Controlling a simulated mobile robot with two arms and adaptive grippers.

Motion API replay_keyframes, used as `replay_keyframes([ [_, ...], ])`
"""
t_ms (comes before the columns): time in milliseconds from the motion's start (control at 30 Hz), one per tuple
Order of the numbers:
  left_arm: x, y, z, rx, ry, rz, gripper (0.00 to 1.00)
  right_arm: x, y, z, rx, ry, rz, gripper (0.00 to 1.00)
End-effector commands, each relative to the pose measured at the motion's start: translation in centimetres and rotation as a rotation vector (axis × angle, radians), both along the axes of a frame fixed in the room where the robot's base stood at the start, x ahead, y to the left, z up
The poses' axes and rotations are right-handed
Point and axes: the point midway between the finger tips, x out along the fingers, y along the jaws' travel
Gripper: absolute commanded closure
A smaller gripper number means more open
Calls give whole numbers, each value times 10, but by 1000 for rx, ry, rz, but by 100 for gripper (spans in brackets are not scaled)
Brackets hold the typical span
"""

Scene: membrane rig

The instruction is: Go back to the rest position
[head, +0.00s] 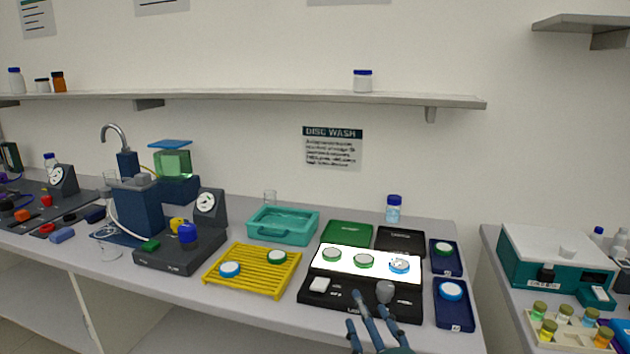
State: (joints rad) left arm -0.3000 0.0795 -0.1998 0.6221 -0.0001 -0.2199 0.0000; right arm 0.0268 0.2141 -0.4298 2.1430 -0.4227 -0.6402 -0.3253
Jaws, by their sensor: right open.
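My right gripper (366,316) shows at the bottom centre with its dark fingers spread, open and empty. It is in front of the black light box (345,303), near its grey knob (385,291); I cannot tell whether it touches the box. The lit white panel (347,253) of the box carries two green-rimmed discs (364,261) and one blue-rimmed disc (399,265). My left gripper is not in view.
A yellow rack (268,283) with two discs, a teal tray (282,228) and a dark rig with a gauge (205,204) stand to the left. Two blue trays (455,316) with discs lie at the right bench edge. A gap separates the right bench with its teal machine (548,277).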

Motion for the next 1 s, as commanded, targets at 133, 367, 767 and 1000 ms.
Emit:
replay_keyframes([
  [133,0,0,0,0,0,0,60,-52,-47,-95,188,348,-152,48],
  [367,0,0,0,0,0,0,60,-161,-87,-196,383,781,-358,48],
  [767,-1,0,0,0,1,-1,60,-296,-105,-252,513,1177,-565,48],
  [1000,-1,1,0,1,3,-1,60,-310,-104,-298,521,1256,-604,48],
])
